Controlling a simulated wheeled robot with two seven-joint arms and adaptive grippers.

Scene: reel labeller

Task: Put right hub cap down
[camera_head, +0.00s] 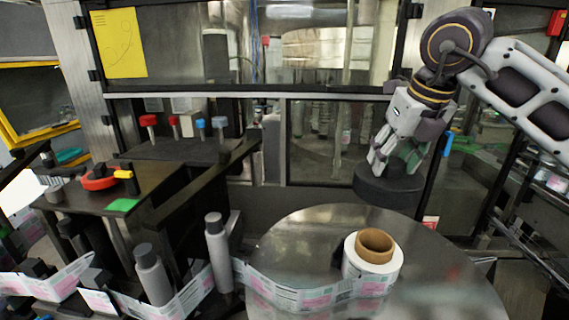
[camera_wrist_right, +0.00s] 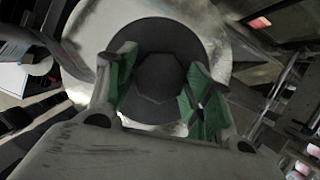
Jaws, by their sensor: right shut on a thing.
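The right hub cap (camera_head: 388,187) is a dark, thick round disc. My right gripper (camera_head: 396,160) is shut on its raised middle knob from above. In the head view the cap is near the back right edge of the round metal table (camera_head: 290,240); I cannot tell whether it touches anything below. In the right wrist view the hub cap (camera_wrist_right: 160,40) lies between the green finger pads of my right gripper (camera_wrist_right: 162,88), with a shiny metal surface beyond it. My left gripper is not in view.
A white label reel with a brown core (camera_head: 375,245) stands on the round table. A label web (camera_head: 300,295) runs past grey rollers (camera_head: 218,250) at the front left. A black side table (camera_head: 105,195) holds a red ring (camera_head: 98,182). A framed glass guard (camera_head: 330,140) stands behind.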

